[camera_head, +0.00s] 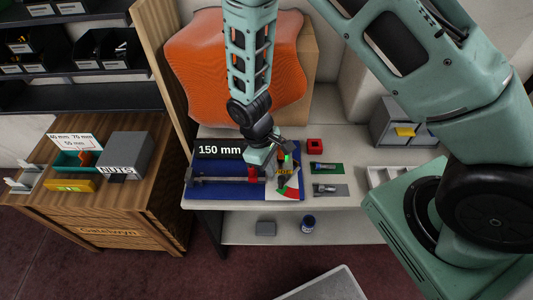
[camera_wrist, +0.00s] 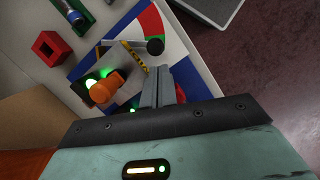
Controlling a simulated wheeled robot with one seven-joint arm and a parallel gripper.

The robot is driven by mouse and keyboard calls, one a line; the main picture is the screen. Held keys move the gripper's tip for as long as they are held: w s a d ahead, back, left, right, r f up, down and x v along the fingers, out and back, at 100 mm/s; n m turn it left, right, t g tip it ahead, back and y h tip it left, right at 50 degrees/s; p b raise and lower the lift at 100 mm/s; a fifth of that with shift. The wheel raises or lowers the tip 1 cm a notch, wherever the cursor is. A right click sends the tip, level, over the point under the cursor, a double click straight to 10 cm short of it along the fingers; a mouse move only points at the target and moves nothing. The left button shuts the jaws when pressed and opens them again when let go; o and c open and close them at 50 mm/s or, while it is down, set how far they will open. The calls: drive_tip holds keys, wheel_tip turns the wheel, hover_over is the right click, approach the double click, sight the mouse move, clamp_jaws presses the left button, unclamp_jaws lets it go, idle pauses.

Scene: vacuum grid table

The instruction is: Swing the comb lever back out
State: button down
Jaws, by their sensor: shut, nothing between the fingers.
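A blue and white board (camera_head: 215,163) lies on the white table, labelled "150 mm", with a grey bar (camera_head: 215,180) along it. In the wrist view a lever with a black knob (camera_wrist: 155,46) and a grey arm (camera_wrist: 125,43) lies near a red, white and green arc (camera_wrist: 152,22); I take it for the comb lever. A yellow-black striped strip (camera_wrist: 134,57) lies beside it. My gripper (camera_wrist: 163,72) is shut and empty, its tips close to the strip and short of the knob. Whether they touch anything is unclear. My wrist hides part of the board in the head view.
An orange cylinder (camera_wrist: 105,88) with green lights stands left of my fingers. An orange ribbed form (camera_head: 210,60) stands behind. The table's front edge is close to the board.

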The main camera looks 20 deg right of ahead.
drive_tip(key=shift+x, duration=0.85)
drive_tip(key=shift+s, duration=0.15)
